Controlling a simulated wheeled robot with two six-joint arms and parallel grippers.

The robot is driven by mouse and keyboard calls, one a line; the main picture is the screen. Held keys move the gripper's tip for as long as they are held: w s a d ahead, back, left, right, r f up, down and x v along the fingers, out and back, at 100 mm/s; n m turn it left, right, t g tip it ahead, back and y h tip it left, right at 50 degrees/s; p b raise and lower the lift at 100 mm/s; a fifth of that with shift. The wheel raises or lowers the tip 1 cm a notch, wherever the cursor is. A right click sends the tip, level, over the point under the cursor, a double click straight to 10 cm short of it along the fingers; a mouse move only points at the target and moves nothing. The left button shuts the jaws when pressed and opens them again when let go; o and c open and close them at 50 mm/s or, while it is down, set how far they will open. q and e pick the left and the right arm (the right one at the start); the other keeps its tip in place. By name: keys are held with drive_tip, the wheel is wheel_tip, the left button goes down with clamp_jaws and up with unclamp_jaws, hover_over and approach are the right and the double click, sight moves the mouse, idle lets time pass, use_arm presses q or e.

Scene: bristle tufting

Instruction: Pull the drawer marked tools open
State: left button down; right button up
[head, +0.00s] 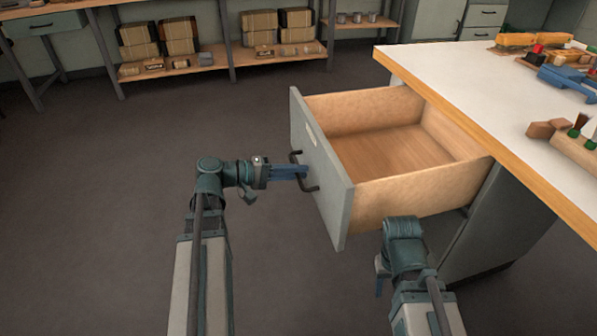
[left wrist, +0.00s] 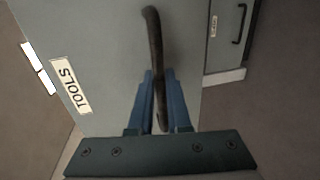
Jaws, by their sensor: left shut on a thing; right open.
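The grey-fronted wooden drawer (head: 395,150) stands well out from under the white bench, and its inside looks empty. Its label (left wrist: 70,86) reads TOOLS in the left wrist view. A dark bar handle (head: 313,187) is on its front; it also shows in the left wrist view (left wrist: 153,40). My left gripper (head: 301,173) is shut on this handle, with a blue finger on either side of it (left wrist: 155,100). My right gripper (head: 380,280) hangs low in front of the bench cabinet, right of the drawer front, apart from the handle and partly hidden by its own arm.
The bench top (head: 450,85) carries a blue tool (head: 570,78), wooden blocks and brushes at the right. Another closed drawer or door with a dark handle (left wrist: 240,22) is beside this one. Shelves with boxes (head: 155,68) stand at the back. The floor at left is clear.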

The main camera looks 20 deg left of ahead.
use_arm(q)
drive_tip(key=c, duration=0.9)
unclamp_jaws()
drive_tip(key=shift+o, duration=0.2)
drive_tip(key=p+v, duration=0.2)
drive_tip(key=v, duration=1.1)
drive_tip(key=shift+s+a+p, duration=0.2)
drive_tip(key=shift+a+p, duration=0.1)
drive_tip(key=shift+p, duration=0.1)
